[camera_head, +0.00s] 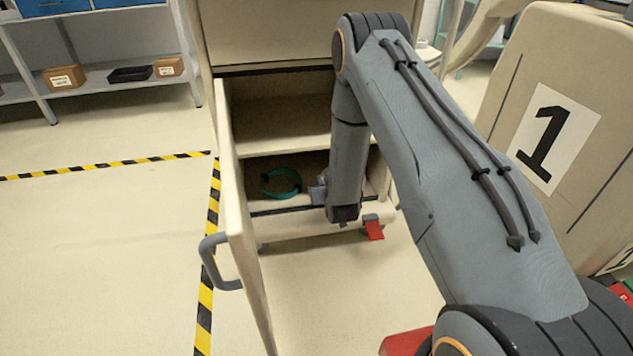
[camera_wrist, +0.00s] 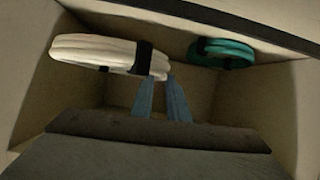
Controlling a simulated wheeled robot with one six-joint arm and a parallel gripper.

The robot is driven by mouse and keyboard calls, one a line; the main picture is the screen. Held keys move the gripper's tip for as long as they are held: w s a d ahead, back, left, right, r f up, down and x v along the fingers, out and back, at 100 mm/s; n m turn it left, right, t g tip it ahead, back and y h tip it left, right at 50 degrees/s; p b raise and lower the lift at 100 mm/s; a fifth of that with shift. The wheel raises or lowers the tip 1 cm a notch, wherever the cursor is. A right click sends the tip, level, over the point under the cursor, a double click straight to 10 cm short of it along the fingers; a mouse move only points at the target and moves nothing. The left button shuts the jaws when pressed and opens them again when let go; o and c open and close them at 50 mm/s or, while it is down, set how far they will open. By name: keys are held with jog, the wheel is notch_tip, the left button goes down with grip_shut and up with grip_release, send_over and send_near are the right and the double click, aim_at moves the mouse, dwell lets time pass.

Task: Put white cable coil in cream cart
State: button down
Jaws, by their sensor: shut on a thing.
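The white cable coil (camera_wrist: 95,52), with a black band, shows at the upper left of the wrist view. My gripper (camera_wrist: 162,85) is shut on the coil's right end, next to the band. In the head view my gripper (camera_head: 318,190) is inside the open cream cart (camera_head: 290,53), at its lower compartment. The white coil cannot be made out there; my arm likely hides it. Whether the coil touches the shelf is unclear.
A teal cable coil (camera_head: 281,183) lies in the lower compartment, left of my gripper; it also shows in the wrist view (camera_wrist: 222,53). The cart's door (camera_head: 238,215), with a grey handle, stands open at left. Another cream cart marked 1 (camera_head: 565,95) stands at right.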

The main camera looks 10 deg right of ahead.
jog(key=w+b, duration=0.4)
jog(key=w, duration=0.6)
notch_tip(320, 180, down, 7)
jog(key=b, duration=0.3)
jog(key=shift+w+b, duration=0.25)
jog(key=shift+b, duration=0.15)
jog(key=c, duration=1.7)
grip_release()
jog(key=shift+s+f, duration=0.1)
